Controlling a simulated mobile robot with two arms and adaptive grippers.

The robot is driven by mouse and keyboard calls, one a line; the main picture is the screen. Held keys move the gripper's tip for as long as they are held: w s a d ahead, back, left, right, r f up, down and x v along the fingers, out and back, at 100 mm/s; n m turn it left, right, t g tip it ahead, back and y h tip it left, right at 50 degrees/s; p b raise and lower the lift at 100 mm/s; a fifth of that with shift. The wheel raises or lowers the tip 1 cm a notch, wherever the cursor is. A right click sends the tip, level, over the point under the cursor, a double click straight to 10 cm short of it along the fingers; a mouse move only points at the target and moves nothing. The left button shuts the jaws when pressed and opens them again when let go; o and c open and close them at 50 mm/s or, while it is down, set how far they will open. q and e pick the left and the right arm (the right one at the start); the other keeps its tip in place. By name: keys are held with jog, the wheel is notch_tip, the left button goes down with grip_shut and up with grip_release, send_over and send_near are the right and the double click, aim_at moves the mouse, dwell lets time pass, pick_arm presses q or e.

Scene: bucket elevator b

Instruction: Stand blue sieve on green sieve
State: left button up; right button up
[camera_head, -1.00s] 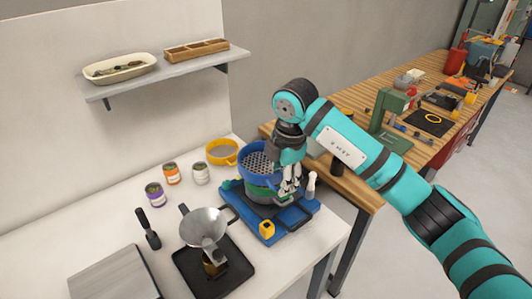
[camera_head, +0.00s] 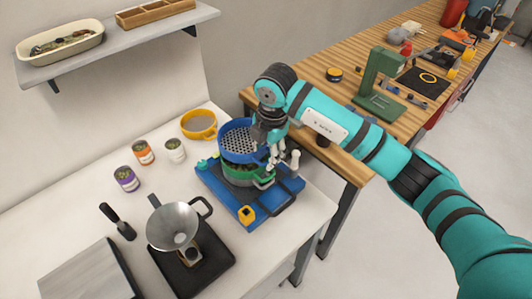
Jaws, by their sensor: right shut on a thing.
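The blue sieve (camera_head: 236,151), with a perforated grey mesh floor, is level directly over the green sieve (camera_head: 239,174). I cannot tell whether their rims are seated or a small gap remains. The green sieve is part of a stack on the blue shaker base (camera_head: 222,200), and its upper part is hidden by the blue sieve. My right gripper (camera_head: 280,160) points down at the right side of the blue sieve and is shut on it; its grip point is partly hidden. My left gripper is not in view.
A yellow sieve (camera_head: 199,133) lies behind the stack. Three small jars stand left of it. A metal funnel (camera_head: 172,227) stands over a black tray (camera_head: 222,259) in front. A shelf (camera_head: 120,43) hangs on the wall. A wooden workbench (camera_head: 335,95) is at the right.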

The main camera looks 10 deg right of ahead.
jog(key=shift+f+b, duration=0.4)
jog(key=shift+f, duration=1.2)
jog(key=o, duration=1.3)
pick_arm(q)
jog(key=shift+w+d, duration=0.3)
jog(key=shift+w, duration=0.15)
pick_arm(e)
jog(key=shift+r, duration=0.1)
